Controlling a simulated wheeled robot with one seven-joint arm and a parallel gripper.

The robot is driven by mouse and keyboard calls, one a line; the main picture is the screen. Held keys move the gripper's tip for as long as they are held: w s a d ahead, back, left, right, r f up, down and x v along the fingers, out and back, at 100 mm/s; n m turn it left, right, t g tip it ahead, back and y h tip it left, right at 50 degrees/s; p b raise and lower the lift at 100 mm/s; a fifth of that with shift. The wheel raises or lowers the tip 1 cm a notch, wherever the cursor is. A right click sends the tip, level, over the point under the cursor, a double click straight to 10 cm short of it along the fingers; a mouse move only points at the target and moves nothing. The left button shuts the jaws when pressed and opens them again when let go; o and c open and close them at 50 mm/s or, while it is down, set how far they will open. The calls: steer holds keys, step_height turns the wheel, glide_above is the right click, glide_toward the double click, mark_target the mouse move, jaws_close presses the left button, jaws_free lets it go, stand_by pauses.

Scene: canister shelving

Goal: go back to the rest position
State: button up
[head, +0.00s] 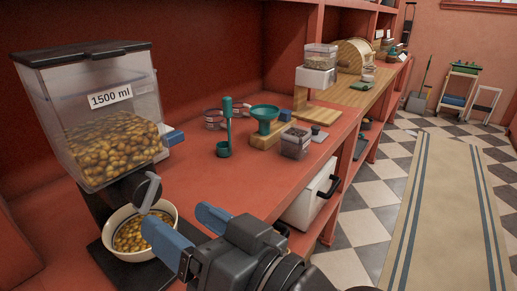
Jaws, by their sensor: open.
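My gripper (176,215) is open in the lower middle of the head view, with two blue fingers apart and nothing visible between them. Its left finger overlaps the right side of a white bowl (172,209) in the picture; I cannot tell whether they touch. The bowl holds yellow-brown pieces and sits on a dark base under a clear canister (90,85) marked 1500 ml. The canister has a dark lid and is partly filled with similar pieces. A grey lever (147,193) at its outlet is close to my left fingertip; contact is unclear.
The red counter (205,180) bears a green scoop (225,140), a green funnel (265,115) on a wooden block, and a small clear jar (295,143). A striped rug (445,215) lies on the open checkered floor at right.

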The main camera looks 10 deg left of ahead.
steer(key=s+d+f+m+t+h, duration=0.4)
steer(key=d+f, duration=0.4)
steer(key=d, duration=0.4)
steer(key=s+d+f+m+t+h, duration=0.2)
steer(key=d+f+m+t+h, duration=0.3)
steer(key=d+f, duration=0.55)
steer(key=s+d+r+h, duration=0.1)
steer(key=s+d+h, duration=0.2)
steer(key=s+d, duration=0.3)
steer(key=s+d+r+g+h, duration=0.1)
steer(key=s+d+h, duration=0.3)
steer(key=s, duration=0.9)
steer(key=d+r, duration=0.1)
steer(key=d, duration=0.2)
steer(key=shift+d+r+n+h, duration=0.2)
steer(key=shift+n+h, duration=0.1)
